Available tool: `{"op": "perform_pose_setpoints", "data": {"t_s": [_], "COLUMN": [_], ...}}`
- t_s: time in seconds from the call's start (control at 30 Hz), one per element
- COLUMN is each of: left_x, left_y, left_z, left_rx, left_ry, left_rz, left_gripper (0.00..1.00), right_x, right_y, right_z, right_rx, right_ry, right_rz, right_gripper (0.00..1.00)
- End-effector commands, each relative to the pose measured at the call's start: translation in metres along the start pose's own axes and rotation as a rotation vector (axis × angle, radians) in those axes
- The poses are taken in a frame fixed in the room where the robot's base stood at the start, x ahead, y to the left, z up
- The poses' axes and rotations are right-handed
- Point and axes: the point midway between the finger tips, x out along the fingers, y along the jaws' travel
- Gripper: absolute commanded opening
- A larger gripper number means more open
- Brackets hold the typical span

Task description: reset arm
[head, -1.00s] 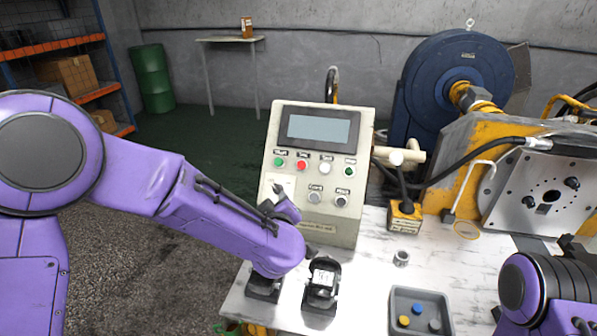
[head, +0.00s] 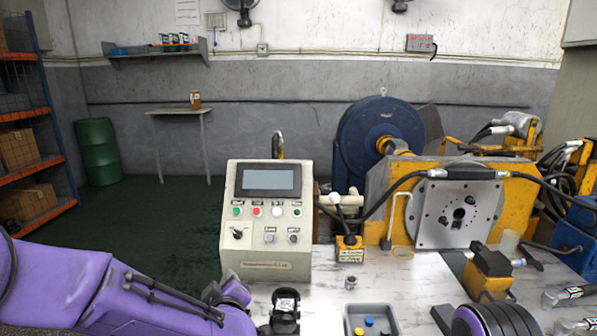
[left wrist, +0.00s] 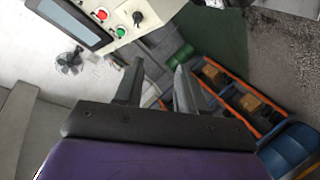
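My left arm comes in low at the left of the head view. Its gripper (head: 228,290) is beside the lower front of the control box, partly hidden by the wrist. In the left wrist view the two fingers of the left gripper (left wrist: 158,72) stand apart with nothing between them. My right arm (head: 490,318) shows only as a purple and black link at the bottom right. Its gripper cannot be made out.
The control box (head: 264,262) with screen and buttons stands on the white table (head: 420,285). A black holder (head: 285,308), a grey tray (head: 371,318) with small coloured parts, and a yellow-black block (head: 488,270) are on the table. The motor machine (head: 458,215) stands behind.

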Motion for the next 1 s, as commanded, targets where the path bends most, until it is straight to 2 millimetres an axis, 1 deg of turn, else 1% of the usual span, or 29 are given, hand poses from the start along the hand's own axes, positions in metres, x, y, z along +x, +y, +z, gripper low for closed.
{"op": "perform_pose_setpoints", "data": {"t_s": [0.03, 0.07, 0.2, 0.37, 0.47, 0.5, 0.57, 0.6, 0.67, 0.77, 0.8, 0.87, 0.9, 0.97, 1.0], "left_x": [-0.002, -0.002, -0.001, -0.001, -0.003, -0.004, -0.008, -0.012, -0.019, -0.042, -0.057, -0.083, -0.102, -0.128, -0.144], "left_y": [0.001, -0.003, -0.029, -0.065, -0.096, -0.111, -0.134, -0.152, -0.181, -0.242, -0.272, -0.317, -0.344, -0.379, -0.399], "left_z": [0.003, 0.004, 0.014, 0.034, 0.052, 0.060, 0.072, 0.081, 0.095, 0.121, 0.132, 0.146, 0.153, 0.161, 0.164], "left_rx": [-0.013, -0.016, 0.004, 0.039, 0.071, 0.087, 0.110, 0.128, 0.157, 0.220, 0.251, 0.302, 0.336, 0.384, 0.412], "left_ry": [-0.010, -0.017, -0.044, -0.093, -0.137, -0.159, -0.193, -0.219, -0.262, -0.358, -0.407, -0.484, -0.532, -0.596, -0.632], "left_rz": [0.018, 0.026, 0.025, -0.004, -0.036, -0.052, -0.078, -0.099, -0.135, -0.218, -0.260, -0.329, -0.373, -0.433, -0.469], "left_gripper": [0.39, 0.39, 0.39, 0.39, 0.39, 0.39, 0.39, 0.39, 0.39, 0.39, 0.39, 0.39, 0.39, 0.39, 0.39], "right_x": [0.000, 0.000, 0.000, 0.000, 0.000, 0.000, 0.000, 0.000, 0.000, 0.000, 0.000, 0.000, 0.000, 0.000, 0.000], "right_y": [0.000, 0.000, 0.000, 0.000, 0.000, 0.000, 0.000, 0.000, 0.000, 0.000, 0.000, 0.000, 0.000, 0.000, 0.000], "right_z": [0.000, -0.001, -0.001, -0.001, -0.001, -0.001, -0.001, -0.001, -0.001, -0.001, -0.001, -0.001, -0.001, -0.001, -0.001], "right_rx": [0.000, 0.000, 0.001, 0.001, 0.000, 0.000, 0.000, 0.000, 0.000, 0.000, 0.000, 0.000, 0.000, 0.000, 0.000], "right_ry": [0.001, 0.001, 0.002, 0.002, 0.001, 0.001, 0.001, 0.001, 0.001, 0.001, 0.001, 0.001, 0.001, 0.001, 0.001], "right_rz": [0.000, -0.001, -0.001, -0.001, -0.001, -0.001, -0.001, -0.001, -0.001, -0.001, -0.001, -0.001, -0.001, -0.001, -0.001], "right_gripper": [0.43, 0.43, 0.43, 0.43, 0.43, 0.43, 0.43, 0.43, 0.43, 0.43, 0.43, 0.43, 0.43, 0.43, 0.43]}}
